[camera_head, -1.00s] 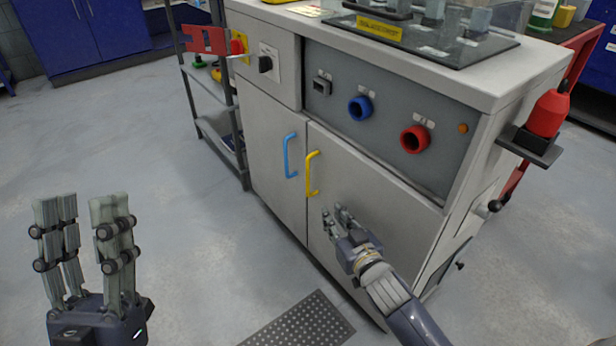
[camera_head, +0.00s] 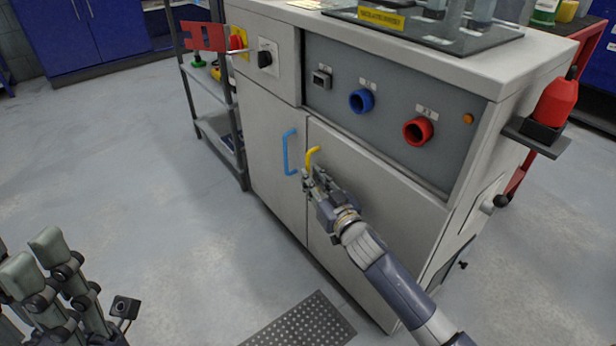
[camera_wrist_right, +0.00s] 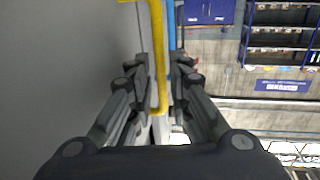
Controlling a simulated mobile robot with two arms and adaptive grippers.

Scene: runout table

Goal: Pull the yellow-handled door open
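The yellow handle (camera_head: 312,155) is on the right-hand cabinet door (camera_head: 375,205), which looks closed, flush with the cabinet front. My right gripper (camera_head: 312,178) is at this handle and hides its lower part. In the right wrist view, the yellow handle (camera_wrist_right: 158,60) runs between the fingers of my right gripper (camera_wrist_right: 160,70). The fingers stand on both sides of it, with a visible gap. My left gripper (camera_head: 32,258) is at the lower left, its fingers spread and empty, partly cut off by the picture edge.
A blue handle (camera_head: 289,153) is on the neighbouring door, close left of my right gripper. Blue and red round ports (camera_head: 417,131) are on the panel above. A dark perforated mat (camera_head: 300,322) lies on the floor in front. The floor at left is clear.

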